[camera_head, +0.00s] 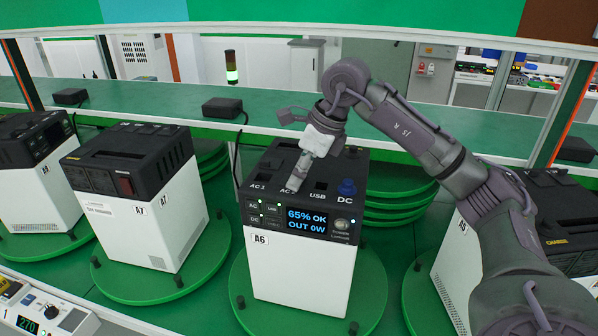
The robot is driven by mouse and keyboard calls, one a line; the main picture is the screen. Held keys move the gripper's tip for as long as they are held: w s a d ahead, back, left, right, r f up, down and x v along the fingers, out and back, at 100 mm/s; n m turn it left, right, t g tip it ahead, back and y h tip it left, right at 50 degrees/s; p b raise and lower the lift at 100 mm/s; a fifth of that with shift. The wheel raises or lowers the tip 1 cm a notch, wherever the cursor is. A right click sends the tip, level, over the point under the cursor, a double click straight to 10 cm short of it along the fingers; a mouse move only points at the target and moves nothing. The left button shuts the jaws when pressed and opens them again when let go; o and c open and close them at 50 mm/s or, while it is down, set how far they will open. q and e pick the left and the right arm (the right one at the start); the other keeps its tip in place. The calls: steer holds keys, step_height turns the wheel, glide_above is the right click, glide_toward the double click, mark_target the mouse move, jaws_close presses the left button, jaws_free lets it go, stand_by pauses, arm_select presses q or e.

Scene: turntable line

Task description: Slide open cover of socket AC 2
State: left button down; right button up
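The power station A6 (297,268) has a white body and a black top. It stands on a green turntable (370,300) in the middle. The AC 2 label is partly covered by my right gripper (294,184). This gripper reaches down from the upper right, its narrow fingers together, the tips at or just above the AC 2 spot. The AC 2 cover is hidden behind the fingers, so its position and any contact cannot be told. My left gripper is not in view.
The front screen (306,221) reads 65% OK, OUT 0W. Station A7 (135,215) stands to the left, another (455,255) to the right behind my arm. A green shelf (160,98) runs behind.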

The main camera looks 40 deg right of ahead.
jaws_close()
steer(key=shift+d, duration=0.1)
steer(key=w+d, duration=0.2)
steer(key=w+d+p, duration=0.1)
steer(key=d, duration=0.1)
steer(key=shift+w+d, duration=0.15)
steer(key=shift+w, duration=0.2)
steer(key=shift+r, duration=0.15)
steer(key=shift+c, duration=0.6)
jaws_free()
steer(key=shift+o, duration=0.6)
